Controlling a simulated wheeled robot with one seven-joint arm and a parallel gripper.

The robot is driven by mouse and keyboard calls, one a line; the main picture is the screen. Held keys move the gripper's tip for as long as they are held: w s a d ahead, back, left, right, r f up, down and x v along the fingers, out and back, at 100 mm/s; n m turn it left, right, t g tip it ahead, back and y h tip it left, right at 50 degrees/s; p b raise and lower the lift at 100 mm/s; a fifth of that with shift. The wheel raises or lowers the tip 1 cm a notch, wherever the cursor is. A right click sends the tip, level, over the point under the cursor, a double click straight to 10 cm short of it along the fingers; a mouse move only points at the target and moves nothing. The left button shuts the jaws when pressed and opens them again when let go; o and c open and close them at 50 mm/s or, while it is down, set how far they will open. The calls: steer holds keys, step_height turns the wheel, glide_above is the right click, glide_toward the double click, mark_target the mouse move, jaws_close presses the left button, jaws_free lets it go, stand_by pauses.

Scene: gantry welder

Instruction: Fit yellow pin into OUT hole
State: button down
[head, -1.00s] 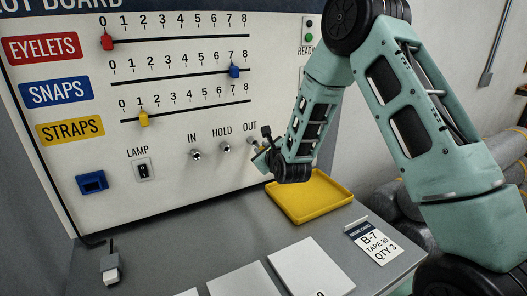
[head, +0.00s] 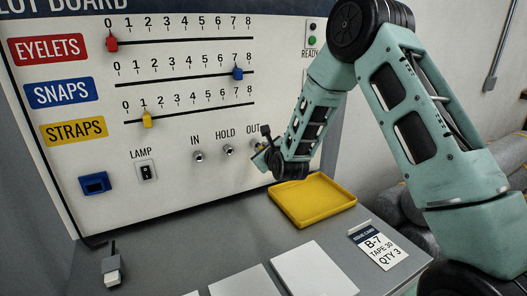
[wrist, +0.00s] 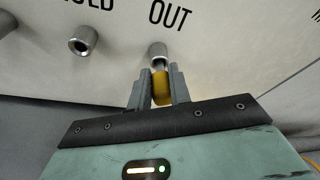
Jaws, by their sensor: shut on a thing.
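My gripper (wrist: 160,88) is shut on the yellow pin (wrist: 161,90), which shows between the two grey fingers in the wrist view. The pin's far end is at the OUT hole (wrist: 157,54), a round metal socket under the OUT label. The pin looks lined up with the socket. I cannot tell how far, if at all, it is inside. In the head view my gripper (head: 262,158) is at the board by the OUT hole (head: 255,144), and the pin is hard to make out there.
The HOLD socket (head: 229,149) and IN socket (head: 199,156) are to the left. A yellow tray (head: 312,203) sits on the bench below my gripper. A B-7 card (head: 377,246) and white sheets (head: 312,270) lie in front. The lamp switch (head: 147,172) is further left.

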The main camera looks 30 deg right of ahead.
steer(key=shift+w, duration=0.5)
steer(key=c, duration=1.2)
jaws_free()
steer(key=shift+w, duration=0.1)
steer(key=b+v, duration=1.2)
steer(key=v, duration=0.5)
steer(key=shift+s, duration=0.25)
